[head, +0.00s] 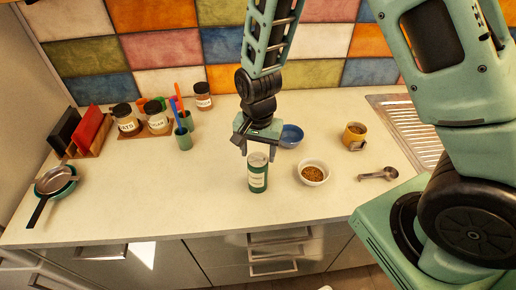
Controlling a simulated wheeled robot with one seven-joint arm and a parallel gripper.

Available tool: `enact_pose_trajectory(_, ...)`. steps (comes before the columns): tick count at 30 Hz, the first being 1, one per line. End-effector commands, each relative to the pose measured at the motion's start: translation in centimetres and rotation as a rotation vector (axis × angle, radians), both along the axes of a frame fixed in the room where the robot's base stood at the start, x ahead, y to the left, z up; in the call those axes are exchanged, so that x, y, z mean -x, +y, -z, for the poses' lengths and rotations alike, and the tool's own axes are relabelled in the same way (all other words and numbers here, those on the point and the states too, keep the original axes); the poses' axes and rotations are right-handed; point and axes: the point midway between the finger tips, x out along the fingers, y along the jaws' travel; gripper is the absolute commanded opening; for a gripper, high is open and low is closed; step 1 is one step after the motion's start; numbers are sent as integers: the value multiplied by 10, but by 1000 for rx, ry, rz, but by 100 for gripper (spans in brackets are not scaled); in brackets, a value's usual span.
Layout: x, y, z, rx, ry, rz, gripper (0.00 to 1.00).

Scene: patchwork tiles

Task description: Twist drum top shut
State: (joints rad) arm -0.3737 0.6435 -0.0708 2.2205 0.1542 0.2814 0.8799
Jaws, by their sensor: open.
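A green drum (257,177) with a pale label stands upright on the counter near its middle. Its round top (258,158) sits at the upper end; whether it is seated fully cannot be told. My gripper (257,152) is open and points down right above the drum, with its fingers at about the height of the top. Whether the fingers touch the top cannot be told.
A blue bowl (291,136) stands just behind the drum, and a white bowl of brown grains (313,173) stands to its right. A measuring scoop (378,174) and a yellow pot (355,133) are further right. Jars (125,118) and a pan (54,182) stand left. The front-left counter is clear.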

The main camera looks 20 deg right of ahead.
Motion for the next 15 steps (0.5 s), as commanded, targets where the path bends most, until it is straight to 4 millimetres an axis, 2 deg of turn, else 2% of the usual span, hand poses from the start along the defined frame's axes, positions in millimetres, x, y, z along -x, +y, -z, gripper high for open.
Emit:
enact_pose_trajectory(6, 0, 0, 0, 0, 0, 0, 58)
enact_pose_trajectory(11, 0, 0, 0, 0, 0, 0, 14)
enact_pose_trajectory(15, 0, 0, 0, 0, 0, 0, 11)
